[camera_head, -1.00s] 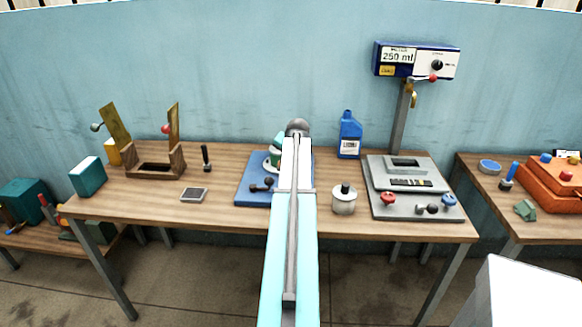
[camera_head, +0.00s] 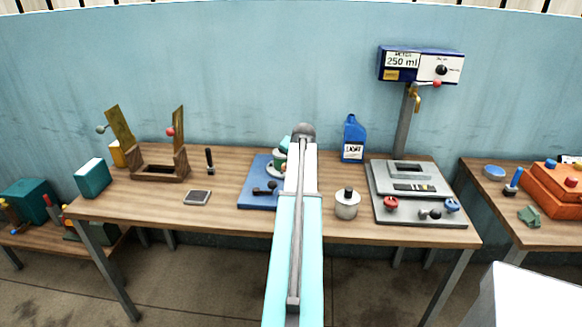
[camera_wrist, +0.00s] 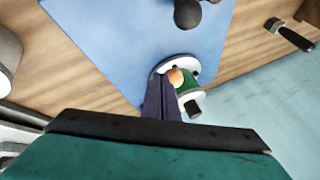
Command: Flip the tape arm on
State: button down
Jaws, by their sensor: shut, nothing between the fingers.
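A blue board (camera_head: 258,187) lies on the middle of the table, partly hidden behind my arm. On it is a round white base with a green cylinder (camera_head: 277,163); in the wrist view the green cylinder (camera_wrist: 187,88) has a dark stub. A small orange ball (camera_wrist: 176,77) shows beside it, right by my fingertips. I cannot tell for sure which part is the tape arm. My gripper (camera_wrist: 162,84) is shut and empty, its dark fingers over the white base. Contact with the ball cannot be told.
A white pot with a black knob (camera_head: 347,205) stands right of my arm, a blue bottle (camera_head: 353,140) behind it. A grey station (camera_head: 420,206) with a meter post is further right. A wooden stand (camera_head: 160,178) is at left.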

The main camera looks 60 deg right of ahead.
jog(key=s+b+v, duration=0.1)
jog(key=b+v, duration=0.1)
jog(key=v, duration=0.9)
jog(key=shift+a+f, duration=0.2)
jog(key=shift+a, duration=0.2)
